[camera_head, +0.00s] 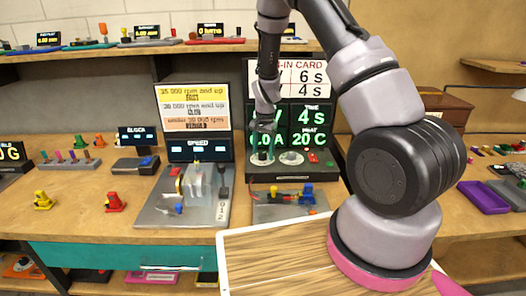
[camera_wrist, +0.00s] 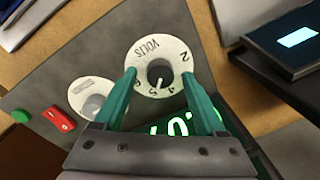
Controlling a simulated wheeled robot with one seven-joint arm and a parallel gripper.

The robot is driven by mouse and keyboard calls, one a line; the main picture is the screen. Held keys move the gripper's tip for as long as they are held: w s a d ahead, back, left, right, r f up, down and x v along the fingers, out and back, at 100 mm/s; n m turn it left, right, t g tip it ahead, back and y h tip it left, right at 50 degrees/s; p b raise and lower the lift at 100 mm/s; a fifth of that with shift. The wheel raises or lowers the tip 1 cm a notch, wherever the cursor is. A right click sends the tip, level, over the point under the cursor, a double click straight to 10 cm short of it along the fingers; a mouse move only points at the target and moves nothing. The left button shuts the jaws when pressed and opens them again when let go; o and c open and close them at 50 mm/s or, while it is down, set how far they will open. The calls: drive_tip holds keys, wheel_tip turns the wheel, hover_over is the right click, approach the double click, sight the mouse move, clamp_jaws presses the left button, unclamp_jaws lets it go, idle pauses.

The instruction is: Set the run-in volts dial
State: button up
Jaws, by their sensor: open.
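The volts dial (camera_wrist: 158,66) is a round white disc with black numbers, the word VOLTS and a dark centre knob. It sits on a grey panel (camera_wrist: 75,65) in the wrist view. My gripper (camera_wrist: 159,74) is open, its teal fingers on either side of the dial. I cannot tell whether they touch it. The exact setting is too small to read surely. In the head view my gripper (camera_head: 263,153) points down at the run-in unit (camera_head: 275,176) and hides its dial. The run-in card (camera_head: 313,76) stands above the green-lit display (camera_head: 312,123).
A second white dial (camera_wrist: 92,97) lies beside the left finger, with a red switch (camera_wrist: 61,117) and a green button (camera_wrist: 21,116). A speed display (camera_head: 198,149) stands left of the run-in unit. Small red and yellow parts sit farther left on the bench (camera_head: 75,220).

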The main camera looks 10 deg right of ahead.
drive_tip(key=shift+c, duration=0.3)
clamp_jaws()
drive_tip(key=shift+n, duration=0.3)
drive_tip(key=n, duration=0.3)
drive_tip(key=shift+w+n, duration=0.1)
drive_tip(key=shift+n, duration=0.3)
drive_tip(key=n, duration=0.4)
drive_tip(key=shift+g, duration=0.3)
drive_tip(key=n, duration=0.9)
drive_tip(key=shift+g, duration=0.3)
drive_tip(key=shift+n, duration=0.3)
